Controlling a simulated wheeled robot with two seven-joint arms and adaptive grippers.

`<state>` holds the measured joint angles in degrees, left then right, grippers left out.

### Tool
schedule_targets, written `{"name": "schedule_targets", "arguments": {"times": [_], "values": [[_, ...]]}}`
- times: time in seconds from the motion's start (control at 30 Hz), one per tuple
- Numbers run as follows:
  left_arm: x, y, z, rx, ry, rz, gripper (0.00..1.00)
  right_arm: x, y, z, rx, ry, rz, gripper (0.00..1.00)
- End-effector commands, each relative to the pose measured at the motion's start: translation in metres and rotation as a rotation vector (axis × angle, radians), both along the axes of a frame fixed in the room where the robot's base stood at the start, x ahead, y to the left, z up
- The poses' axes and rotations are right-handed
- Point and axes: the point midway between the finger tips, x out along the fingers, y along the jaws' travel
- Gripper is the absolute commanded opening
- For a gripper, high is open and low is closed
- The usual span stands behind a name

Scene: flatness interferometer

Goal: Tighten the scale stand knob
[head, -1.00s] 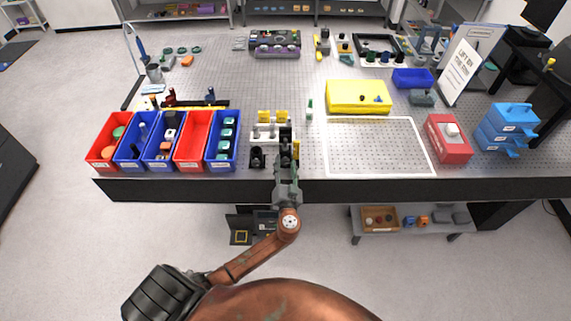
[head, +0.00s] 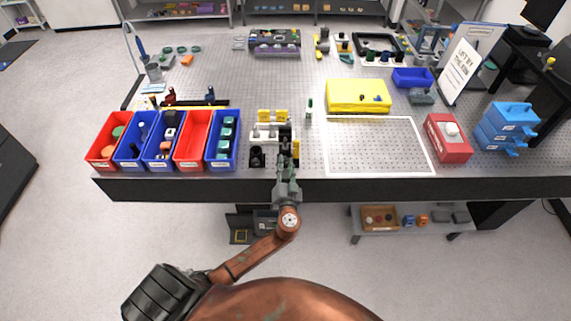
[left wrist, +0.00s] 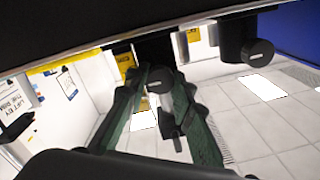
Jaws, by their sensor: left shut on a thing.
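A white stand with yellow pieces on top (head: 265,131) is near the table's front edge in the head view. My left gripper (head: 286,151) reaches over that edge to the stand's right side. In the left wrist view its green fingers (left wrist: 160,92) are closed around a black round knob (left wrist: 160,79). The fingers partly hide this knob. A second black knob (left wrist: 257,52) on a dark post is apart from the fingers, to the right; it also shows left of the gripper in the head view (head: 257,156). My right gripper is out of view.
Red and blue bins (head: 193,140) stand left of the stand. A white outlined rectangle (head: 328,150) to the right is bare. A yellow box (head: 357,96) lies behind it, and a red box (head: 449,140) stands to its right.

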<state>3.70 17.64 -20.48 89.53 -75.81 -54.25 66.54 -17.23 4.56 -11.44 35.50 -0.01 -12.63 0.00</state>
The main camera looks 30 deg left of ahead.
Motion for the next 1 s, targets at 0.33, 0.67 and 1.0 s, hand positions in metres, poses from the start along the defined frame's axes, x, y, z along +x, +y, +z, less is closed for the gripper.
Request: {"name": "schedule_targets", "arguments": {"times": [0.33, 0.67, 1.0], "values": [[0.000, 0.000, -0.002, 0.073, 0.046, 0.000, 0.00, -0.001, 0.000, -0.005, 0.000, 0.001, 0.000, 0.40], [0.000, 0.000, -0.002, 0.302, 0.186, 0.000, 0.00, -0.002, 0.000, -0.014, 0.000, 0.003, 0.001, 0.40], [0.000, -0.001, -0.002, 0.577, 0.356, -0.001, 0.00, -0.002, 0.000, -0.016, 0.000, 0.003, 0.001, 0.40]]}}
